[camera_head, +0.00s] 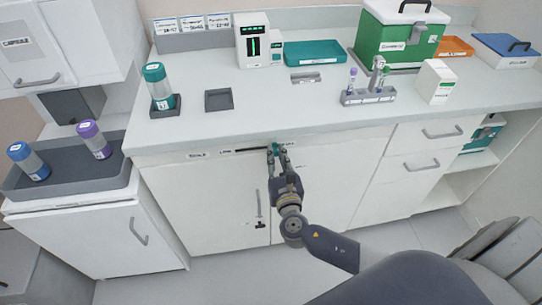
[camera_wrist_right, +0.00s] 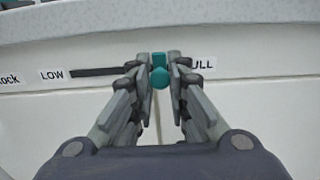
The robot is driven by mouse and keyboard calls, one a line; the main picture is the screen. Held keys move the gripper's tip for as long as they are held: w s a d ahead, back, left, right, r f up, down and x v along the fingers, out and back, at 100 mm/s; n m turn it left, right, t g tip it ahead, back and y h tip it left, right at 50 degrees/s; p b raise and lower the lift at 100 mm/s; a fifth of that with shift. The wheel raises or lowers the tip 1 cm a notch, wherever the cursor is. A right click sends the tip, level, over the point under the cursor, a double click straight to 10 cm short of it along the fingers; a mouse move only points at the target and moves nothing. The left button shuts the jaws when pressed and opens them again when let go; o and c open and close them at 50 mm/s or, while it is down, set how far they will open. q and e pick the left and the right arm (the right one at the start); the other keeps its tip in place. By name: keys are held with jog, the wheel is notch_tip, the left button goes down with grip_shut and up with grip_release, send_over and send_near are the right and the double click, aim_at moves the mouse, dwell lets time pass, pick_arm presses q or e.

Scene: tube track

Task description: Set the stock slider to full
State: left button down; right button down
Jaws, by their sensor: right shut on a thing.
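The stock slider's teal knob (camera_wrist_right: 159,72) sits at the right end of its dark horizontal slot (camera_wrist_right: 98,72), beside the partly hidden "FULL" label (camera_wrist_right: 203,63). The "LOW" label (camera_wrist_right: 52,75) is at the slot's left end. My right gripper (camera_wrist_right: 160,64) is shut on the knob, with one finger on each side. In the head view the slider slot (camera_head: 247,150) is on the front of the counter, and my right gripper (camera_head: 277,148) is at its right end. My left gripper is in neither view.
The counter (camera_head: 310,112) above holds a teal-capped bottle (camera_head: 157,85), a grey tube rack (camera_head: 368,97), a teal tray (camera_head: 315,53) and a green case (camera_head: 399,43). A dark tray with two bottles (camera_head: 65,180) is at left. Cabinet doors are below the slot.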

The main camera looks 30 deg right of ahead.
jog(key=c, duration=1.5)
grip_release()
jog(key=shift+s+d, duration=0.1)
jog(key=shift+d, duration=0.15)
jog(key=shift+c, duration=0.2)
jog(key=v, duration=1.2)
jog(key=s+d+f+m+g+y, duration=0.15)
jog(key=s+f+m+g, duration=0.25)
jog(key=f, duration=0.7)
jog(key=s+d+f+m+g, duration=0.25)
jog(key=s+f+m, duration=0.2)
jog(key=f, duration=0.75)
jog(key=s+d+f+m+g, duration=0.1)
jog(key=s+f+m+g, duration=0.35)
jog(key=f, duration=0.65)
jog(key=s+a+f+m+g+y, duration=0.1)
jog(key=s+a+f+m+g, duration=0.1)
jog(key=s+f+m, duration=0.5)
jog(key=s+a+f+m+g+y, duration=0.2)
jog(key=s+f+m, duration=0.5)
jog(key=s, duration=0.9)
jog(key=a+m+g, duration=0.1)
jog(key=m, duration=0.2)
jog(key=shift+s+a, duration=0.25)
jog(key=shift+a, duration=0.1)
